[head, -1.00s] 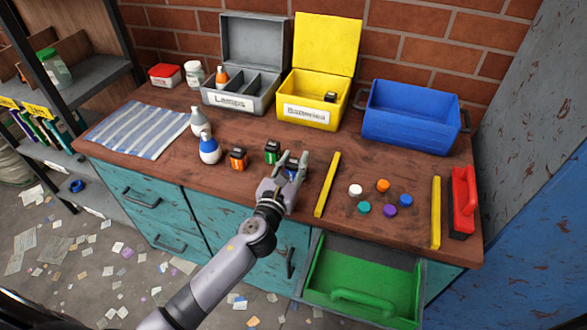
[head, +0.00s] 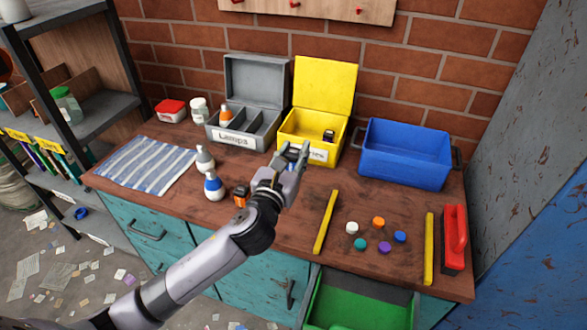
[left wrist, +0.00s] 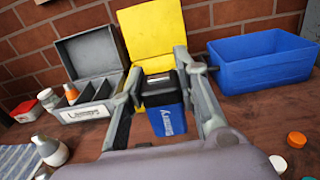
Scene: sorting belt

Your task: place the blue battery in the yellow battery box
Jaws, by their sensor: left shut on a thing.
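The blue battery (left wrist: 170,118), with a black top, is held upright between the fingers of my left gripper (left wrist: 165,92) in the left wrist view. The box's lid stands open, and a dark battery (head: 329,135) is inside at the right. In the left wrist view the yellow box (left wrist: 150,38) is behind the held battery. My right gripper is not in view.
A grey lamps box (head: 257,80) stands left of the yellow box, a blue bin (head: 405,165) right. An orange battery (head: 241,196) and two bottles stand left of my arm. Colored caps lie between yellow strips (head: 326,222). A green drawer (head: 360,305) is open below.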

